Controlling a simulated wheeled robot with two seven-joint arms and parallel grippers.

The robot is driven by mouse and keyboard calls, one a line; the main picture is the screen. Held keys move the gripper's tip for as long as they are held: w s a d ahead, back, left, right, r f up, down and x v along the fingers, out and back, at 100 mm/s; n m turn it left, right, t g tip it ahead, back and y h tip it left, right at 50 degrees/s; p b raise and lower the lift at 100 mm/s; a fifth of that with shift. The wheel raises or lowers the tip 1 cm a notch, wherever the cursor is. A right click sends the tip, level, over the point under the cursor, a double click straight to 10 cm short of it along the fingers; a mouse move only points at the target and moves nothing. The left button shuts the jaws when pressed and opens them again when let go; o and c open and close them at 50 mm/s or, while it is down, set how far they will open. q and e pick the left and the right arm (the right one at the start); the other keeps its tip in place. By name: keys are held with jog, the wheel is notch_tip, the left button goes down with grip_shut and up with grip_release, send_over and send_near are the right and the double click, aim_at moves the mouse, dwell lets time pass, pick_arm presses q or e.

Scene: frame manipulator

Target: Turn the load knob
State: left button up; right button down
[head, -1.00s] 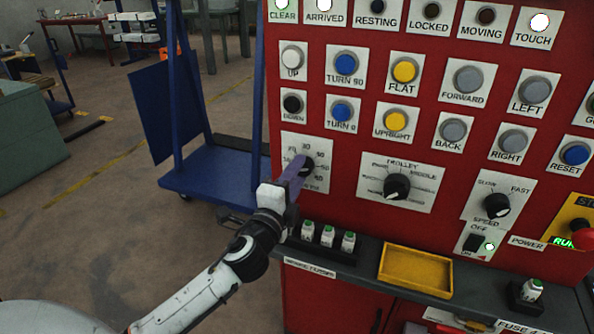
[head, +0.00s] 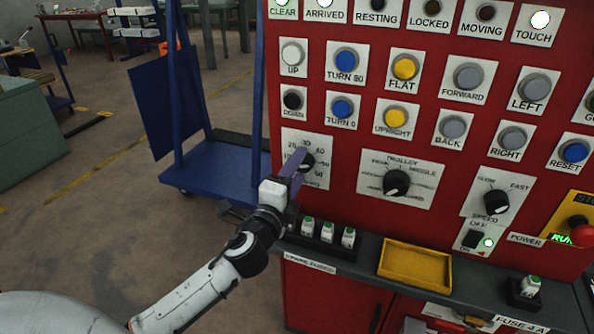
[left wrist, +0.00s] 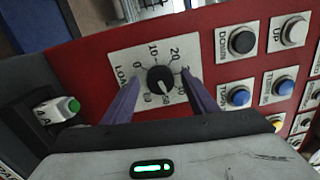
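The load knob (left wrist: 160,78) is a black round knob with a white pointer mark on a white numbered plate (left wrist: 125,56) labelled LOAD. In the head view the load knob (head: 307,162) is partly hidden behind my gripper. My left gripper (head: 296,163) is at the knob's plate, its purple fingers pointing at the panel. In the left wrist view the two fingers of my left gripper (left wrist: 158,88) stand apart, one on each side of the knob, with a visible gap to it. My right gripper is in neither view.
The red panel (head: 350,205) carries several buttons, a trolley knob (head: 396,183) and a speed knob (head: 496,202). Below, a dark ledge (head: 375,262) holds small white fuses (head: 327,233) and a yellow tray (head: 415,267). A blue cart (head: 215,172) stands left of the panel.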

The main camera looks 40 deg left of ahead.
pick_arm(q)
jog(key=b+v, duration=0.2)
jog(key=v, duration=0.8)
jog(key=shift+s+f, duration=0.1)
jog(key=shift+s, duration=0.05)
jog(key=s+d+f+n+g+h, duration=0.1)
jog(key=s+d+f+n+g, duration=0.15)
jog(key=f, duration=0.45)
jog(key=s+d+f+n+g+h, duration=0.1)
jog(key=s+d+f+n+h, duration=0.15)
jog(key=f, duration=0.45)
jog(key=s+d+f+n+g, duration=0.2)
jog(key=d+f, duration=0.1)
jog(key=f, duration=0.5)
jog(key=s+d+f+n+g+h, duration=0.3)
jog(key=s+d+f+n, duration=0.4)
jog(key=s+f, duration=0.3)
jog(key=shift+s+d+f+g, duration=0.4)
jog(key=shift+d+f+g, duration=0.05)
jog(key=shift+d+f, duration=0.15)
